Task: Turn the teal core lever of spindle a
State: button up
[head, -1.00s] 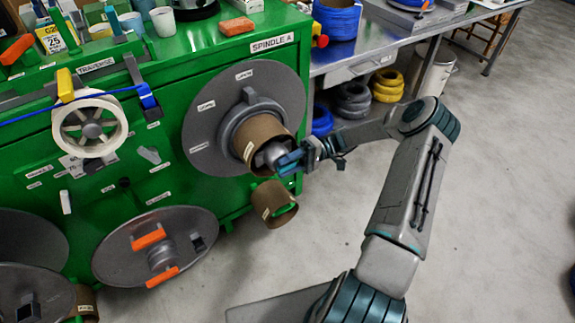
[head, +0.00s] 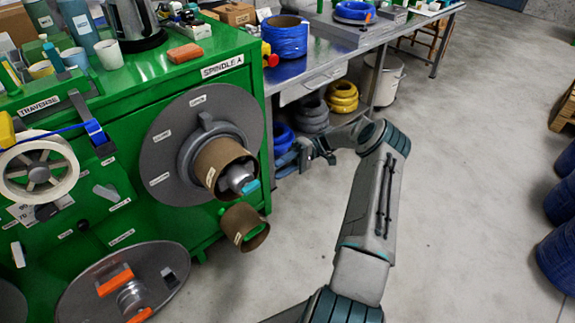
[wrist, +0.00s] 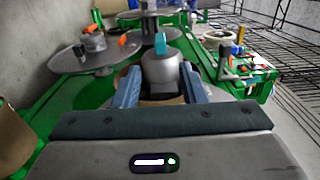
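Spindle A's grey flange disc (head: 165,165) stands on the front of the green machine, with a brown cardboard core (head: 213,160) around its middle. A rounded grey hub end (head: 237,178) sticks out of the core. The small teal lever (head: 252,186) sits at the hub's lower right side. My gripper (head: 284,166) is right of the hub, apart from it. In the wrist view my gripper (wrist: 160,75) is open with empty space between its blue-grey fingers. The hub end and the teal lever (wrist: 160,43) show beyond and between the fingertips.
A second cardboard core (head: 243,227) sits on a green peg below spindle A. A lower disc with orange handles (head: 118,280) is at bottom left. A metal workbench (head: 320,60) with blue spools stands behind my arm. The floor at right is clear up to blue coils (head: 560,200).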

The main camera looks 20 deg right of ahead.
jog(key=shift+v, duration=1.05)
jog(key=shift+r, duration=0.1)
jog(key=s+a+r+m+h+p, duration=0.1)
jog(key=s+a+r+h+p, duration=0.2)
jog(key=a+r+h, duration=0.45)
jog(key=s+a+r+m+h+p, duration=0.1)
jog(key=s+a+r+h+p, duration=0.35)
jog(key=r, duration=0.65)
jog(key=s+a+r+m+t+h+p, duration=0.1)
jog(key=s+r+t+h+p, duration=0.4)
jog(key=s+r, duration=1)
jog(key=s+a+t+p, duration=0.1)
jog(key=s+t+p, duration=0.1)
jog(key=s+t, duration=0.1)
jog(key=shift+r+m, duration=0.3)
jog(key=shift+m, duration=0.1)
